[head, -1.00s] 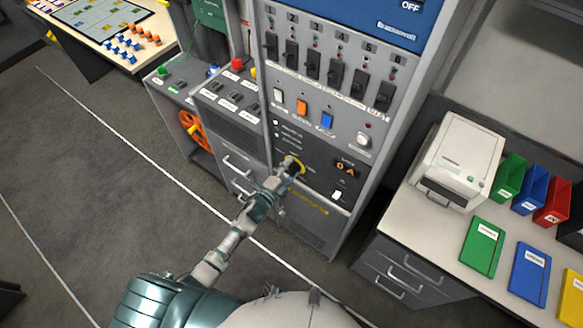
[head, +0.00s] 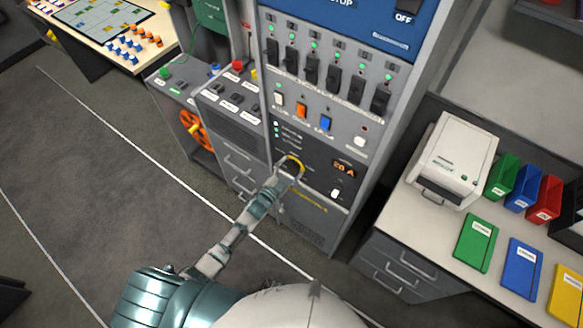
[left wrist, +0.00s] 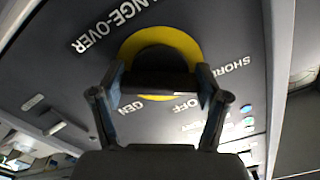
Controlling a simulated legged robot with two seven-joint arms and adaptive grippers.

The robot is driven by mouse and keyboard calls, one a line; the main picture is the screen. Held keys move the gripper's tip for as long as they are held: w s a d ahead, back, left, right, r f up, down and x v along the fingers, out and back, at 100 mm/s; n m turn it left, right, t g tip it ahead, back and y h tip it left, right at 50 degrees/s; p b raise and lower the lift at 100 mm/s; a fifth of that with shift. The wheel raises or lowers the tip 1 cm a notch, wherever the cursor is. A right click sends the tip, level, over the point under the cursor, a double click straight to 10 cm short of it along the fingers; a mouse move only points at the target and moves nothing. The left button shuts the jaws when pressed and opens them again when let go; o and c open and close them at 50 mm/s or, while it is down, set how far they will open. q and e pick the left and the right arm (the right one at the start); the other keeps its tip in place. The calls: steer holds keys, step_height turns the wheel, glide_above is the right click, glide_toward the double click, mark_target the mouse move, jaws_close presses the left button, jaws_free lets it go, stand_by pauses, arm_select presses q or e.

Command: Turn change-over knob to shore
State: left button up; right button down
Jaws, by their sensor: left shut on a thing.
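The change-over knob is black on a yellow disc (head: 299,163), low on the grey panel. In the left wrist view the dark knob (left wrist: 160,60) sits before the yellow disc, with the labels CHANGE-OVER, GEN, OFF and SHORE around it. My left gripper (head: 290,170) is at the knob and hides most of it in the head view. In the left wrist view the two fingers of my left gripper (left wrist: 160,84) are on either side of the knob, shut on it. Which label the knob points to cannot be told. My right gripper is not in view.
An orange display (head: 344,168) and a white switch (head: 336,193) are right of the knob. Black breakers (head: 312,68) with green lights are above. A counter with a white printer (head: 458,160) stands at right. The floor at left is clear.

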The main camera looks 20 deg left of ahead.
arm_select(q)
steer(key=shift+s+a+f+n, duration=0.1)
steer(key=shift+s+f+n, duration=0.15)
steer(key=shift+f, duration=0.25)
steer(key=o, duration=1.1)
steer(key=shift+w, duration=0.1)
steer(key=shift+o, duration=0.3)
steer(key=shift+w+a+r, duration=0.1)
steer(key=shift+r, duration=0.1)
steer(key=v, duration=1.2)
